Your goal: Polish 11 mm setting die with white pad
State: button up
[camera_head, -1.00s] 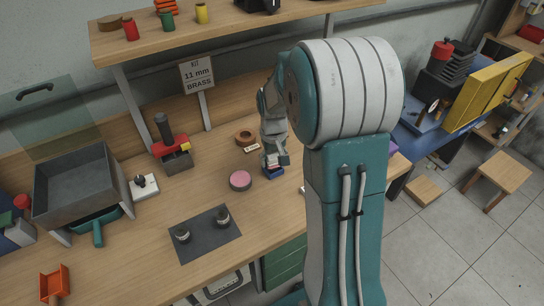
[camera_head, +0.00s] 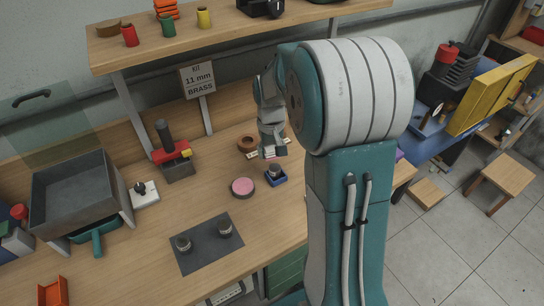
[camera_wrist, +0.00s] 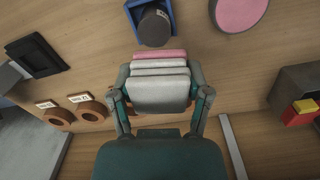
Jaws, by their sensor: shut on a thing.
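The setting die (camera_head: 275,170) looks like a dark grey cylinder. It stands upright in a small blue holder (camera_head: 278,181) on the bench. In the wrist view the die (camera_wrist: 154,25) and holder (camera_wrist: 135,4) are at the top centre. My gripper (camera_head: 271,151) is just behind the die, apart from it in the wrist view. My gripper (camera_wrist: 158,80) is shut on a flat pad (camera_wrist: 158,56) that shows a pink edge. The fingers hide most of the pad, so its full colour and shape cannot be told. The round pink pad (camera_head: 242,187) lies left of the holder.
A brown ring (camera_head: 246,143) lies behind the die, with small labels near it. A dark mat (camera_head: 207,258) with two small cylinders is in front. A red-topped press (camera_head: 178,168), white block (camera_head: 146,192) and grey bin (camera_head: 122,207) are left. A shelf (camera_head: 235,22) hangs above.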

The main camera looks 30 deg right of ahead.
jog(key=shift+r, duration=2.55)
